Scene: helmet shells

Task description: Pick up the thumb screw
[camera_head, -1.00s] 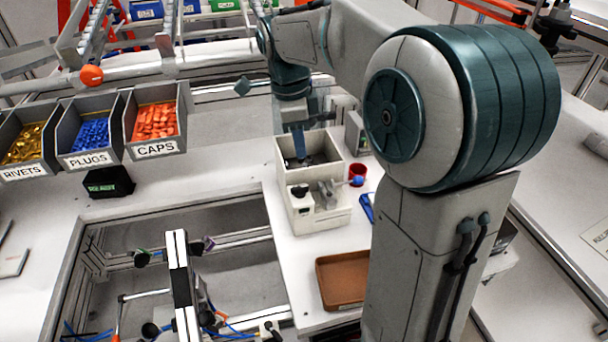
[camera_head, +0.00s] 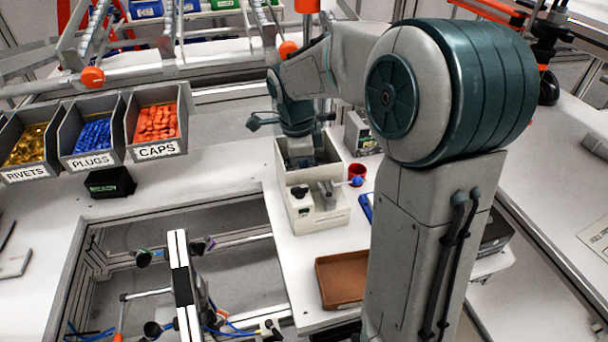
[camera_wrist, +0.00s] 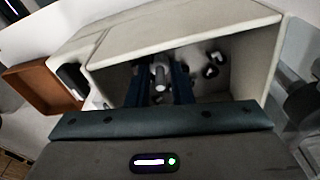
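Several small dark-and-silver pieces that look like thumb screws lie in the cream bin (camera_wrist: 262,62). One thumb screw (camera_wrist: 159,76) shows in the wrist view between the two blue fingers of my gripper (camera_wrist: 159,92). The fingers are apart, with a gap on each side of it, so my gripper looks open. Whether a finger touches it lower down is hidden. Other dark pieces (camera_wrist: 211,70) lie to the right in the bin. In the head view, my wrist reaches down into the cream bin (camera_head: 283,172), and the fingertips are hidden by its wall.
The bin's walls stand close around my gripper. A red cup (camera_head: 357,173) stands to the right, a brown tray (camera_head: 341,280) nearer. Labelled part bins (camera_head: 157,150) and a black box (camera_head: 109,182) are left.

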